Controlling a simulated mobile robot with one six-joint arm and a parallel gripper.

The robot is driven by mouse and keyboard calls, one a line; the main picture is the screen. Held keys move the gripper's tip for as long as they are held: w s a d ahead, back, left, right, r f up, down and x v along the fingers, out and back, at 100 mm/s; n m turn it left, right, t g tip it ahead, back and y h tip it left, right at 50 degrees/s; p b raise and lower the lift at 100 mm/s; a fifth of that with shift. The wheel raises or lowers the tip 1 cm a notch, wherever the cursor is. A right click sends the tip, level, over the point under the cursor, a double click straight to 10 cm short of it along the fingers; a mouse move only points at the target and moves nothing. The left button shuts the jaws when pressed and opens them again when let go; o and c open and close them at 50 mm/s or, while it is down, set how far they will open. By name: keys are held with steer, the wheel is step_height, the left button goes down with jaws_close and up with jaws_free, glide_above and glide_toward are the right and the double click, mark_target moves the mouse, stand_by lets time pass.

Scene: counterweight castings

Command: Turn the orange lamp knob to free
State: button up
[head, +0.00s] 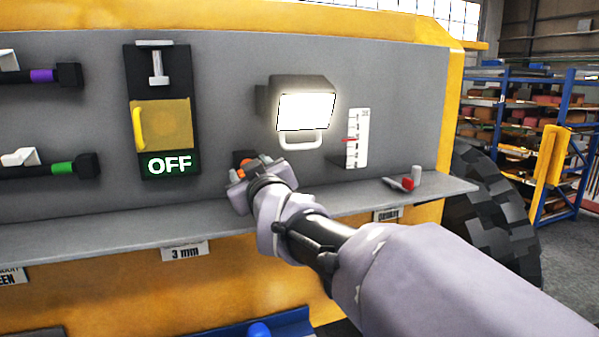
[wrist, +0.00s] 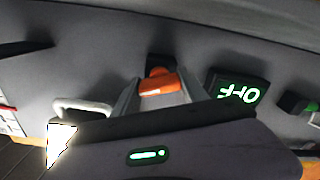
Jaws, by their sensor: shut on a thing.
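The orange lamp knob (wrist: 160,81) sits on a dark mount on the grey panel. In the wrist view it lies between the two fingers of my gripper (wrist: 160,96), which is shut on it. A short pale mark shows on the knob's near edge. In the head view my gripper (head: 246,173) reaches the panel below the lamp and hides most of the knob (head: 246,161). The lamp (head: 305,111) above is lit and has a white handle. It also shows at lower left in the wrist view (wrist: 58,143). I cannot read any knob position labels.
An OFF display (head: 169,165) under a yellow cover (head: 162,125) is to the left. A white scale (head: 357,138) with a red pointer is to the right. A grey ledge (head: 130,240) runs below, with a small red-and-grey item (head: 405,182) on it.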

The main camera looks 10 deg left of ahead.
steer(key=n, duration=0.6)
steer(key=n+p, duration=0.1)
steer(key=n, duration=0.6)
steer(key=shift+p, duration=0.3)
stand_by(0.4)
steer(key=o, duration=1.4)
steer(key=shift+s, duration=0.1)
steer(key=b+v, duration=0.1)
steer(key=v, duration=1.6)
steer(key=shift+d+f+b, duration=0.1)
steer(key=shift+d+b, duration=0.1)
steer(key=shift+b, duration=0.2)
